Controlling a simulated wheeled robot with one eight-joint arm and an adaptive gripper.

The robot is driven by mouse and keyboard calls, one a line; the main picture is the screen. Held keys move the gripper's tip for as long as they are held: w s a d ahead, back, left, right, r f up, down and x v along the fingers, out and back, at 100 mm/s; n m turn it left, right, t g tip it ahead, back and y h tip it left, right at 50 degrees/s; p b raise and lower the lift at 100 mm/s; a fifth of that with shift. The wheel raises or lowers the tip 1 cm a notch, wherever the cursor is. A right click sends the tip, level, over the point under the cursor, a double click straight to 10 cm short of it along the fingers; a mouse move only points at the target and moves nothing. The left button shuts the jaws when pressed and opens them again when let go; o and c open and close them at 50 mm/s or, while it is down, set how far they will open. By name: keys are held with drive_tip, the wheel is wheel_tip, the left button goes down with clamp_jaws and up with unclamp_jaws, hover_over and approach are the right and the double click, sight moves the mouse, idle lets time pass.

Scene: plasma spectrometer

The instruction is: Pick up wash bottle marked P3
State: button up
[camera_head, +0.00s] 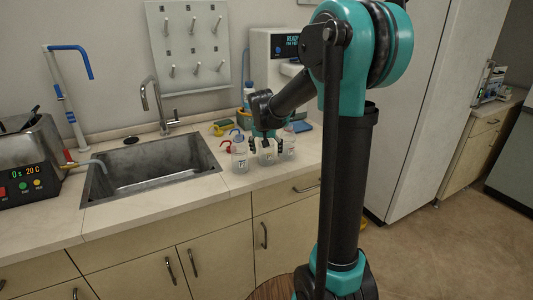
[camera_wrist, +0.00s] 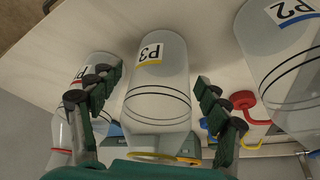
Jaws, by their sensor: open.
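The wash bottle marked P3 (camera_wrist: 158,95) is a translucent bottle with a yellow-edged label and a yellow ring, upside down in the wrist view. It stands between the fingers of my open gripper (camera_wrist: 160,76), with a visible gap to the right finger; the left finger is close to its side. In the head view my gripper (camera_head: 266,143) is over the middle bottle (camera_head: 267,157), partly hiding it. The bottle marked P1 (camera_wrist: 88,72) is to the left in the wrist view, partly behind the left finger. The bottle marked P2 (camera_wrist: 280,60) is to the right.
In the head view, one bottle (camera_head: 239,158) stands left of my gripper and another (camera_head: 289,145) right. A sink (camera_head: 150,165) lies left on the counter (camera_head: 215,195). The counter's front strip is clear.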

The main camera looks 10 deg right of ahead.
drive_tip(key=shift+f, duration=0.15)
drive_tip(key=c, duration=1.3)
